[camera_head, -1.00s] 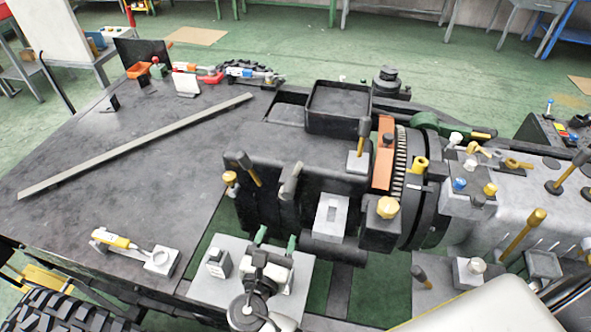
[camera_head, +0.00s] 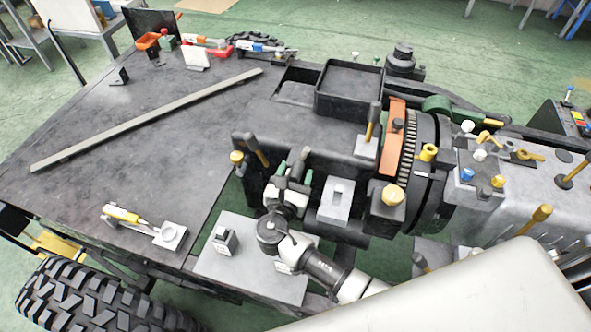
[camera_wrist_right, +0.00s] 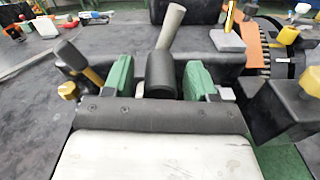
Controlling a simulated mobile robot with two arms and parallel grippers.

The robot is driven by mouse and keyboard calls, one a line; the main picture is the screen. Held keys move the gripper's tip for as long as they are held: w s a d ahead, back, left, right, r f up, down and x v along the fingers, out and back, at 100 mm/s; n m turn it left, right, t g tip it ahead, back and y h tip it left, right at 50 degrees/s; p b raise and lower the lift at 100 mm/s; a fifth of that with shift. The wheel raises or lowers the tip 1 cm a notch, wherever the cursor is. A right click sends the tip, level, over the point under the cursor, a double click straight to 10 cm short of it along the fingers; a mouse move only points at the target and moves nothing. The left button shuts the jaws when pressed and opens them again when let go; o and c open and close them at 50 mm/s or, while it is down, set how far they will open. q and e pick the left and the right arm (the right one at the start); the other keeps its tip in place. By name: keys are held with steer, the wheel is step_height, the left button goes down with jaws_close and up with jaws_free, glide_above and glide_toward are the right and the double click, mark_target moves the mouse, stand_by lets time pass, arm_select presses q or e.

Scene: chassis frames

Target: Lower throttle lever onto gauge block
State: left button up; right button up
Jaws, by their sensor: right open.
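The throttle lever, a grey rod on a dark round hub, shows in the right wrist view (camera_wrist_right: 171,27) and, small, in the head view (camera_head: 298,166). My right gripper (camera_head: 294,175) is open, its two green fingers on either side of the lever; in the wrist view the gripper (camera_wrist_right: 160,84) has the dark hub between its fingers, with gaps visible. I cannot tell for sure which part is the gauge block. A light grey slotted block (camera_head: 337,200) stands just right of the gripper. My left gripper is not in view.
A small dark-and-grey block (camera_head: 225,240) stands on a pale plate (camera_head: 262,272) below the gripper. A black-headed lever (camera_head: 253,148) and a yellow knob (camera_head: 237,158) stand close at left. An orange bracket (camera_head: 392,140) is at right. The dark deck (camera_head: 110,165) is mostly clear.

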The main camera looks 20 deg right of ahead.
steer(key=shift+w+d, duration=0.1)
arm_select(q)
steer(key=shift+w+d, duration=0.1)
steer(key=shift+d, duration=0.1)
arm_select(e)
steer(key=shift+c, duration=0.5)
steer(key=shift+c, duration=1.1)
jaws_close()
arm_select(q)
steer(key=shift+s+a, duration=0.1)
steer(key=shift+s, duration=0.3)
